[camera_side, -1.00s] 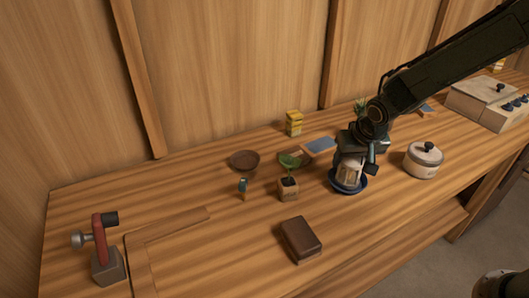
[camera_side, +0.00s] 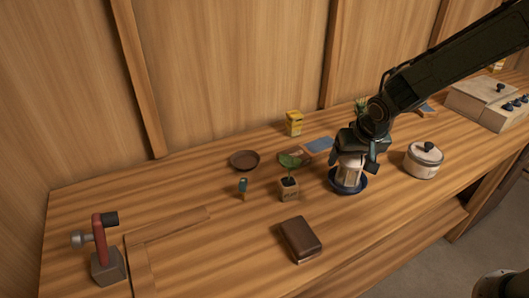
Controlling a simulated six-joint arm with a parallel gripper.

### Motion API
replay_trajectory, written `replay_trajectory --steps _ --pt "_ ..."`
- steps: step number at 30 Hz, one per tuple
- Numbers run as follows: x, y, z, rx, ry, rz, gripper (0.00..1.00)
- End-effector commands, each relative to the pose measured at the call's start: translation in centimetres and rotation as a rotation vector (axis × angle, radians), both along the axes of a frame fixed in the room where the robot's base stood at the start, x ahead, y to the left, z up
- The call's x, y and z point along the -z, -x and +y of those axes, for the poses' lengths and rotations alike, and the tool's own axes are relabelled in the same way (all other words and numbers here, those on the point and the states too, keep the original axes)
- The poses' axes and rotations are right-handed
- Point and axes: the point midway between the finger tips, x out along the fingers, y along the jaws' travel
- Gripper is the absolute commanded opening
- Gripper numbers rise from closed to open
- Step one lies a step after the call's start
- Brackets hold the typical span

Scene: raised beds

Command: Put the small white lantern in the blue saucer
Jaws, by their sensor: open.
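The small white lantern (camera_side: 349,172) stands upright in the blue saucer (camera_side: 347,188), on the wooden bench right of the middle. My gripper (camera_side: 357,164) is directly above and around the lantern's upper part, with its jaws open. The gripper hides the lantern's top. Whether a finger still touches the lantern cannot be told from here.
A brown book (camera_side: 300,239) lies in front. A brown saucer (camera_side: 244,160), a yellow tin (camera_side: 294,123) and a blue flat item (camera_side: 320,144) are farther back.

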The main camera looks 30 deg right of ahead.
Motion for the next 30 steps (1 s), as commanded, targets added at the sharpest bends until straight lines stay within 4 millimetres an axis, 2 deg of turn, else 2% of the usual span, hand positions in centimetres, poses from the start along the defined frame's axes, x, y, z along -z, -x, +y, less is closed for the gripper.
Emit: replay_trajectory --steps 8,24,30 --pt "-2.5 0.9 0.4 -0.002 0.0 -0.003 0.79" --pt "-9.1 3.4 1.4 0.0 0.0 -0.003 0.79" --pt "-10.4 3.9 1.7 -0.001 0.0 -0.002 0.79"
